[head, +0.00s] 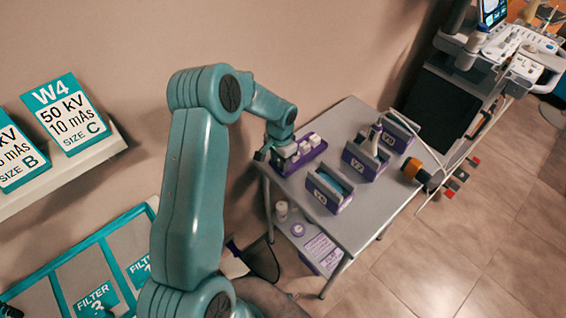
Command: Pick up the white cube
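Small white cubes (315,140) sit in a purple tray (298,162) at the back left of the grey table. My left arm reaches over from the lower left, and its gripper (277,155) is at the tray's left end, right by the cubes. The gripper is small and partly hidden by its own wrist, so I cannot tell whether its fingers are open or whether they touch a cube. My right gripper is not in view.
On the grey table (378,198) stand several purple-and-grey holders (330,192), one with a teal item. An orange-and-black object (414,170) is at the table's right edge. A medical cart (450,95) stands behind right. A shelf (70,175) with signs is at left.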

